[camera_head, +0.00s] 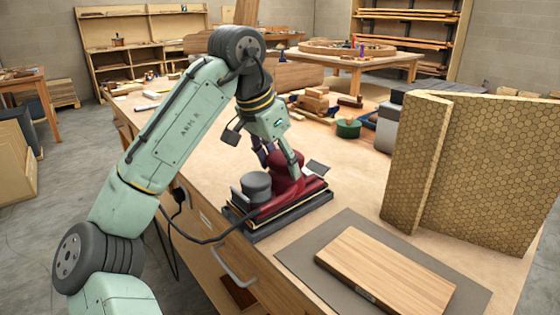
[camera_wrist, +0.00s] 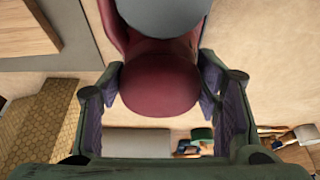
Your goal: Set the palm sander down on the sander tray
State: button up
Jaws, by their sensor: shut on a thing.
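The palm sander (camera_head: 286,188) is dark red with a grey round canister. Its red body (camera_wrist: 160,88) fills the space between my fingers in the wrist view, with the grey canister at the top edge. My gripper (camera_head: 281,162) is shut on the red body from above; its two fingers also flank it in the wrist view (camera_wrist: 160,75). The dark sander tray (camera_head: 262,231) lies on the bench directly under the sander. The sander looks level over the tray, at or very near its surface; I cannot tell whether it is resting on it.
A grey mat (camera_head: 305,255) with a wooden board (camera_head: 385,278) lies in front to the right. A bent honeycomb-patterned panel (camera_head: 485,165) stands behind it. A green round item (camera_head: 348,128), a grey box and wood pieces lie farther back. A dark cord hangs over the bench's left edge.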

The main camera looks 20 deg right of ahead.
jog(key=shift+f+b, duration=0.5)
jog(key=shift+f, duration=0.4)
dwell(0.9)
jog(key=o, duration=1.6)
jog(key=o, duration=0.5)
jog(key=shift+f, duration=0.1)
notch_tip(320, 180, up, 7)
jog(key=p, duration=0.7)
jog(key=shift+p, duration=0.3)
